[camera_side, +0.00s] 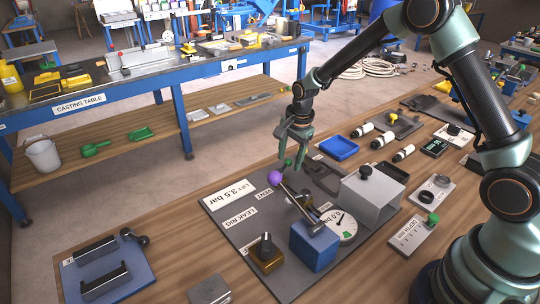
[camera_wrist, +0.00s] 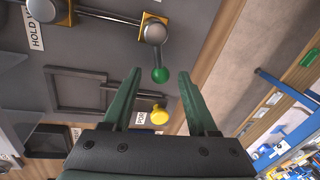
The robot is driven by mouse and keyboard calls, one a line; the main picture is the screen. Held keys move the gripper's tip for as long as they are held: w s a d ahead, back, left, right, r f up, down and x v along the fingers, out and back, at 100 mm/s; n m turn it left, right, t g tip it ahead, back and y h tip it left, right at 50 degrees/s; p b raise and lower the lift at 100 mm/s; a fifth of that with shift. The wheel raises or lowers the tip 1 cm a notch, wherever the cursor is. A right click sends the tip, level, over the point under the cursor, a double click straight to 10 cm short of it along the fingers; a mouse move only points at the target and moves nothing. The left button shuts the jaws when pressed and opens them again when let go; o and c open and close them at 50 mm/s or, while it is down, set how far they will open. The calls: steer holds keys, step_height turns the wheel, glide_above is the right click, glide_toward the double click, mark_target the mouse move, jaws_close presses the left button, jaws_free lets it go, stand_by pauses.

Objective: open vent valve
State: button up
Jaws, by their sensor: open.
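My gripper (camera_side: 291,152) is open and empty, pointing down above the far end of the leak rig board (camera_side: 228,213). In the wrist view, a green knob (camera_wrist: 160,75) on a short lever shows between the two fingertips (camera_wrist: 159,71); it appears beyond them, and I cannot tell the exact gap. The lever joins a round hub on a brass valve body (camera_wrist: 154,28). The green knob also shows just below my gripper in the side view (camera_side: 288,162). A VENT label (camera_side: 264,195) lies near a purple ball (camera_side: 275,177). I cannot tell for sure which valve it names.
A blue block (camera_side: 314,246), a dial gauge (camera_side: 341,226) and a grey box-shaped cover (camera_side: 371,200) stand on the board. A blue tray (camera_side: 339,148) sits behind the board.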

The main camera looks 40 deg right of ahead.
mark_target(290, 165)
jaws_close()
steer(key=shift+w+a+n, duration=0.15)
steer(key=shift+w+n, duration=0.2)
steer(key=shift+n, duration=0.45)
steer(key=shift+w+a+n, duration=0.1)
steer(key=shift+w+n, duration=0.25)
steer(key=shift+n, duration=0.45)
jaws_free()
step_height(290, 165, up, 12)
steer(key=s, duration=0.2)
